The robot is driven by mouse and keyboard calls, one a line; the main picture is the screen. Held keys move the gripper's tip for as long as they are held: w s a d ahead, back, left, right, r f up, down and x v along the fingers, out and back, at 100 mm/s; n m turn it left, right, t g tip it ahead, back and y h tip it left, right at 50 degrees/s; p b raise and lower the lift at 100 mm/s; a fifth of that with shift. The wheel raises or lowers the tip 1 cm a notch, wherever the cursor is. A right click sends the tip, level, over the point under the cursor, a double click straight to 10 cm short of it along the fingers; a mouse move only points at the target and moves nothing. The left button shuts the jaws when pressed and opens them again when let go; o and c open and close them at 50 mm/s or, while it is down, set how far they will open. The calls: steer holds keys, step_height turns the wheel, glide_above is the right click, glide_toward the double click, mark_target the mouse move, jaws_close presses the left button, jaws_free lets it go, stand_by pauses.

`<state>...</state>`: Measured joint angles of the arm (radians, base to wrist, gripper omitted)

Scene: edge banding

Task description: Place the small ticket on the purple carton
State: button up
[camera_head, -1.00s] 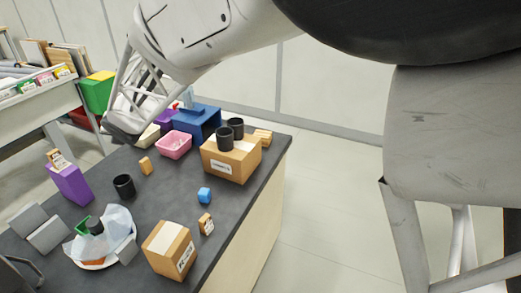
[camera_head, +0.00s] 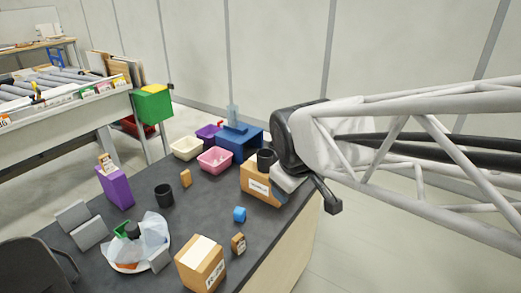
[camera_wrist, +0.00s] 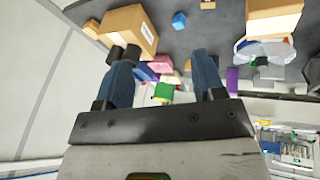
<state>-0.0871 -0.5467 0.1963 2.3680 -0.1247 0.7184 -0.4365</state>
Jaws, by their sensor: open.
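The purple carton (camera_head: 117,190) stands upright at the left of the dark table; a purple patch in the wrist view (camera_wrist: 232,80) looks like it. A small tan piece with a pale label (camera_head: 106,161) sits on its top. Another small labelled tan block (camera_head: 238,243) stands near the front right, beside the front cardboard box. I cannot tell which of these is the small ticket. My gripper (camera_wrist: 165,62) is open with nothing seen between its blue fingers. In the head view it is over the table's right edge, by the rear cardboard box, far from the carton.
A front cardboard box (camera_head: 201,265), blue cube (camera_head: 240,214), black cup (camera_head: 164,196) and lined bowl (camera_head: 164,240) stand on the table. Pink basket (camera_head: 214,160) and blue bin (camera_head: 240,145) are behind. The table's middle is clear.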

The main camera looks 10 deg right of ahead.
steer(key=s+d+f+m+g, duration=0.2)
steer(key=s+m, duration=0.5)
steer(key=s, duration=0.4)
steer(key=shift+s+d+y, duration=0.15)
steer(key=shift+d+y, duration=0.1)
steer(key=shift+y, duration=0.05)
